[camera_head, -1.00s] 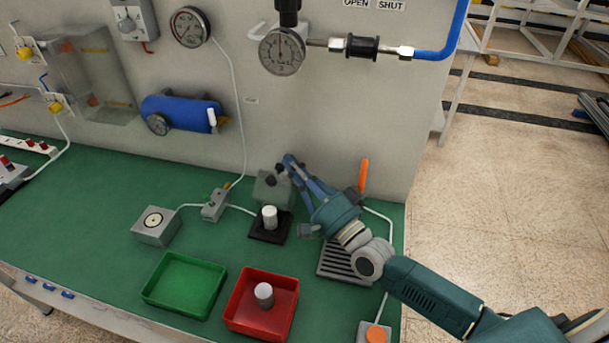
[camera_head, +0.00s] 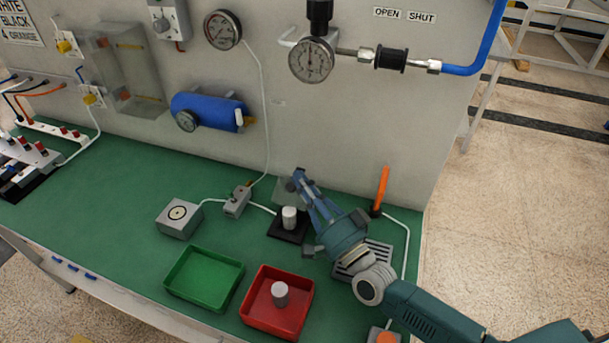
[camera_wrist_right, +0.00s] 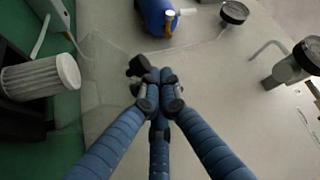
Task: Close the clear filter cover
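The clear filter cover (camera_head: 287,190) stands, as a faint see-through box, behind the white filter (camera_head: 289,217) on its black base (camera_head: 284,231). In the right wrist view the pleated filter (camera_wrist_right: 40,78) lies at the left, and thin edges of the clear cover (camera_wrist_right: 105,55) show beyond the fingers. My right gripper (camera_head: 297,178) is just above and behind the filter, at the cover. In the wrist view its blue fingers (camera_wrist_right: 158,92) come together beside a dark knob (camera_wrist_right: 139,66); I cannot tell whether they grip it. My left gripper is out of view.
A red tray (camera_head: 261,322) with a grey cylinder (camera_head: 280,293) and a green tray (camera_head: 204,279) sit in front. An orange handle (camera_head: 382,187) stands right of my gripper. The panel wall with gauges (camera_head: 311,60) rises close behind. A grey box (camera_head: 180,228) sits left.

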